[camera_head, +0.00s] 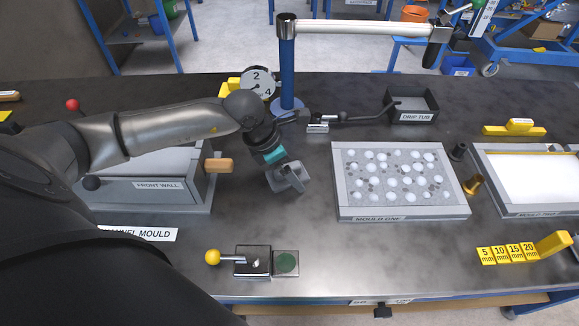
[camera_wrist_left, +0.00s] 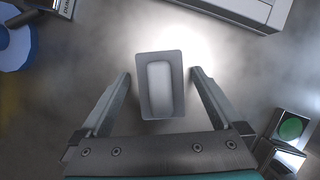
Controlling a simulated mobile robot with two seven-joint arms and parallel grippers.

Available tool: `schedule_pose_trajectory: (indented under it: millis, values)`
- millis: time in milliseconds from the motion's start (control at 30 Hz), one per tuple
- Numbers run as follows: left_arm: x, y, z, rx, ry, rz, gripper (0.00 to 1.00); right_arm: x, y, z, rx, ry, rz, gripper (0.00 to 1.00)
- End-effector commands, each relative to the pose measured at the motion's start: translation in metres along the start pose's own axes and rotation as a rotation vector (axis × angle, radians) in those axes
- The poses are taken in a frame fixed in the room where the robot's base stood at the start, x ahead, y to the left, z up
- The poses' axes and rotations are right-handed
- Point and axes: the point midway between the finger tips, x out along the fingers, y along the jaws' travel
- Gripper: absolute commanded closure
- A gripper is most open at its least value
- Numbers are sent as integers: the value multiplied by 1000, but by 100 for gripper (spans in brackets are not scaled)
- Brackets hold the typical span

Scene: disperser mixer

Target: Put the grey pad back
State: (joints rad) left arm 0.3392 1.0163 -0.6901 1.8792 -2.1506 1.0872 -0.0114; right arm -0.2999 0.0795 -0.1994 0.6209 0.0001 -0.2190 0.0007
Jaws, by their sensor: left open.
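The grey pad (camera_wrist_left: 160,84) is a small rectangular grey plate with a paler raised block along its middle. In the left wrist view it lies between the two fingers, with a gap on each side. My left gripper (camera_head: 288,180) is open, pointing down over the bench left of mould one. In the left wrist view its fingertips (camera_wrist_left: 160,72) straddle the pad. In the head view the gripper largely hides the pad, and I cannot tell their height difference. My right gripper is out of view.
Mould one (camera_head: 353,205), filled with pale round stones, stands to the right. The front wall mould (camera_head: 150,190) is at left. A drip tub (camera_head: 413,116) and a blue post (camera_head: 287,70) stand behind. A green round button (camera_head: 286,262) is in front. Bare bench surrounds the gripper.

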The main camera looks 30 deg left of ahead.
Motion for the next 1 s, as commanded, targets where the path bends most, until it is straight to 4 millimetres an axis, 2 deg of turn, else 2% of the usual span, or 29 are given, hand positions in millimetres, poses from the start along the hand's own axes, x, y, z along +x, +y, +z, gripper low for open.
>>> schedule_pose_trajectory:
  millis: [133, 233, 500, 700, 1000]
  values:
    - [-3, 0, 1, 0, 0, 0, 0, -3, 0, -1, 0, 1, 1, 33]
    - [-16, 1, 1, 2, 0, 3, 0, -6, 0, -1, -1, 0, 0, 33]
    - [-74, 1, 1, 2, 2, 4, 0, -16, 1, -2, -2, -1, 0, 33]
    - [-106, 1, 1, 2, 1, 3, 0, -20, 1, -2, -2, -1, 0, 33]
    - [-123, 0, 1, 0, 0, 0, 0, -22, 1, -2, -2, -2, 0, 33]
